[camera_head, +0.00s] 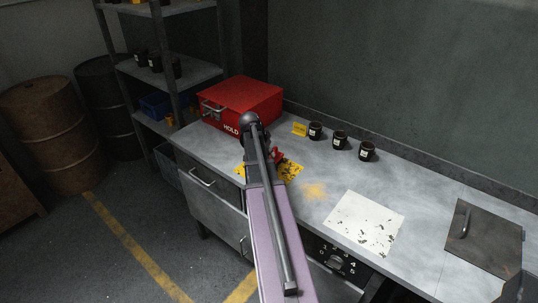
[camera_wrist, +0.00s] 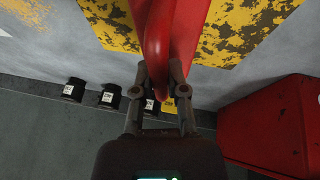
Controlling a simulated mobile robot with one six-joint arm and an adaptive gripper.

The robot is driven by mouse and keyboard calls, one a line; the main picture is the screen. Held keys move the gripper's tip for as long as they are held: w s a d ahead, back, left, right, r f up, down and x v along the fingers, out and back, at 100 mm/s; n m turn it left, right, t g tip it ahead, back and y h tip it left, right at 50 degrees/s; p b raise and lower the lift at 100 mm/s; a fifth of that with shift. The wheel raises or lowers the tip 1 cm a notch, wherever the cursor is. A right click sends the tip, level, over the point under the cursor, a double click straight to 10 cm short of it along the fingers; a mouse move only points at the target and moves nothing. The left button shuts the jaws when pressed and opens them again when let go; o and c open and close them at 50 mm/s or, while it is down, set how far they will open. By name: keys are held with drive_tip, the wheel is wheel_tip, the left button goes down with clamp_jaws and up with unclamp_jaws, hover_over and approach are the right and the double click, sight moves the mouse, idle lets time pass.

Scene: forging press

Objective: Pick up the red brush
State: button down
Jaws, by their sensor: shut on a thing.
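The red brush (camera_wrist: 157,35) fills the top middle of the wrist view, its curved red handle passing between my fingers. My gripper (camera_wrist: 160,80) is shut on this handle. Behind it is the yellow and black worn marking (camera_wrist: 255,20) on the bench; I cannot tell whether the brush touches it. In the head view, my arm hides most of the gripper and brush, and only a small red part (camera_head: 279,153) shows beside the arm, over the marking (camera_head: 289,170).
A red HOLD box (camera_head: 245,98) stands behind my gripper on the grey bench (camera_head: 325,185). Several small dark jars (camera_head: 339,140) and a yellow tag (camera_head: 299,129) line the back wall. A white stained sheet (camera_head: 364,222) and a dark plate with a handle (camera_head: 482,238) lie right.

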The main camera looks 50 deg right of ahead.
drive_tip(key=shift+r+p, duration=1.4)
drive_tip(key=shift+r, duration=0.2)
drive_tip(key=s+a, duration=0.2)
drive_tip(key=s, duration=0.5)
drive_tip(key=s+a+r+p, duration=0.1)
drive_tip(key=s+a, duration=0.2)
drive_tip(key=s, duration=0.5)
drive_tip(key=shift+a, duration=0.35)
drive_tip(key=shift+s, duration=0.1)
